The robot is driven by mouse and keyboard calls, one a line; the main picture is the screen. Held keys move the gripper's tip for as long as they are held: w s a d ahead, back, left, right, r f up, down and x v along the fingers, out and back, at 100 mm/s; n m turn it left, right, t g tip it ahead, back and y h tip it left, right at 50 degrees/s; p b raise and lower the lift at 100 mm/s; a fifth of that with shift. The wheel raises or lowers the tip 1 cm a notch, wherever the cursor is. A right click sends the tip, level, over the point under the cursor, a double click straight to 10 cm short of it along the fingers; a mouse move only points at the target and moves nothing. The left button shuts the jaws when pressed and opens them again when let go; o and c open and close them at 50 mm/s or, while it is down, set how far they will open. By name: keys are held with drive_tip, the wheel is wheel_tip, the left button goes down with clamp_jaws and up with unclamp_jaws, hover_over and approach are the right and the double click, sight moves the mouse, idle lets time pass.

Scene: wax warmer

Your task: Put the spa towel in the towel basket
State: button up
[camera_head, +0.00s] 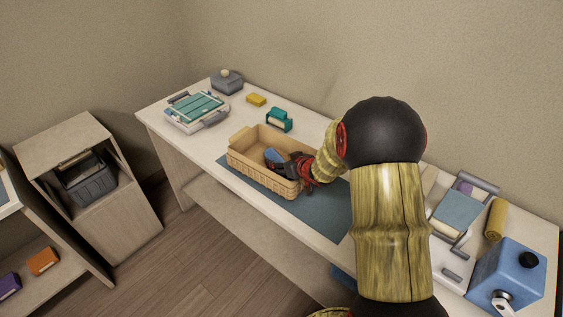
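The tan wicker basket (262,181) stands on a dark blue-grey mat on the long table. My gripper (281,166) reaches down into the right part of the basket from the right. A small blue piece (271,155) shows inside the basket beside my gripper's fingers; it may be the folded spa towel, but most of it is hidden. I cannot tell whether the fingers are closed on it or whether it rests on the basket floor. A rolled mustard-yellow item (495,219), like a towel roll, lies at the right end of the table.
A teal block (279,120), a yellow block (256,99), a grey pot (227,83) and a teal-lidded tray (197,109) stand to the left. A blue machine (508,277) and a handled tray (455,214) stand to the right. My arm hides the table's middle right.

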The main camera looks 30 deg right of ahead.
drive_tip(key=shift+r, duration=0.2)
drive_tip(key=s+a+r+m+g+h+p, duration=0.1)
drive_tip(key=s+a+r+h+p, duration=0.15)
drive_tip(key=s+r, duration=0.75)
drive_tip(key=s+a+r+g+h+p, duration=0.1)
drive_tip(key=s+a+r+p, duration=0.15)
drive_tip(key=s+r, duration=0.8)
drive_tip(key=s+a+r+g+y+b, duration=0.1)
drive_tip(key=s+a+r+g+y, duration=0.2)
drive_tip(key=s+a, duration=1.2)
drive_tip(key=shift+a+r+n+g+b, duration=0.3)
drive_tip(key=shift+a+r+n+g, duration=0.05)
drive_tip(key=shift+r+n+g, duration=0.1)
drive_tip(key=shift+s, duration=0.1)
